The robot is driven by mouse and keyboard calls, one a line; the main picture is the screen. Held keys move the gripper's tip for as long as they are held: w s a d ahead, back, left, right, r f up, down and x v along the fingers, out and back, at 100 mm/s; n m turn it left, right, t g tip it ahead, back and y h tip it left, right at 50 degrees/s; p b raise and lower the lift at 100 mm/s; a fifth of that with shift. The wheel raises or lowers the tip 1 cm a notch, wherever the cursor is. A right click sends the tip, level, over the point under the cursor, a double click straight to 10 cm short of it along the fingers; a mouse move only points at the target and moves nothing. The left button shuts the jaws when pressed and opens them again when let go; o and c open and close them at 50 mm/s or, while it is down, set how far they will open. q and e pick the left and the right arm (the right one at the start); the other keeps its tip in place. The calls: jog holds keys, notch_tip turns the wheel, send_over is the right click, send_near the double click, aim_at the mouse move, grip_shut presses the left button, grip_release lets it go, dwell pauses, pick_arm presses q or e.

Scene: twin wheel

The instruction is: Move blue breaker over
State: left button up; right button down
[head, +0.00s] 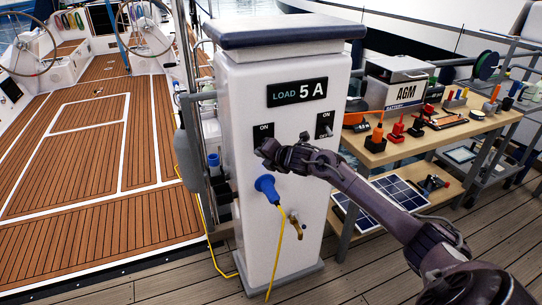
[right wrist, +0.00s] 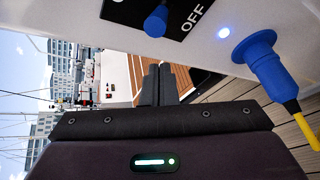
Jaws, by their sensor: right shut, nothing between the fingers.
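The white power pedestal (head: 235,95) stands in the middle of the head view, with a "LOAD 5 A" display (head: 297,92). The blue breaker's lever (right wrist: 156,21) shows in the right wrist view on a black plate beside the word OFF. In the head view that plate (head: 263,132) shows ON, and my right gripper (head: 267,152) hides its lower part and the lever. The right gripper is shut and empty; its fingertips, also in the right wrist view (right wrist: 159,72), look apart from the lever. I cannot tell the lever's setting. My left gripper is not in view.
A blue plug (head: 266,186) with a yellow cable sits below the plate, near a brass tap (head: 294,224). A second switch plate (head: 325,124) is to the right. A blue light (right wrist: 223,33) glows near the plug. A wooden bench (head: 400,150) with tools stands right.

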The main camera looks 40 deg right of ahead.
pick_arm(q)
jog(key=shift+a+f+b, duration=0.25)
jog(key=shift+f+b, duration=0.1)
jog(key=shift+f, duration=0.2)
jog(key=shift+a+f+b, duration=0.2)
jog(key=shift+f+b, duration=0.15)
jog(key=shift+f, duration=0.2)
pick_arm(e)
jog(key=r+v, duration=0.2)
jog(key=v, duration=0.7)
jog(key=shift+a+r, duration=0.2)
jog(key=shift+a, duration=0.05)
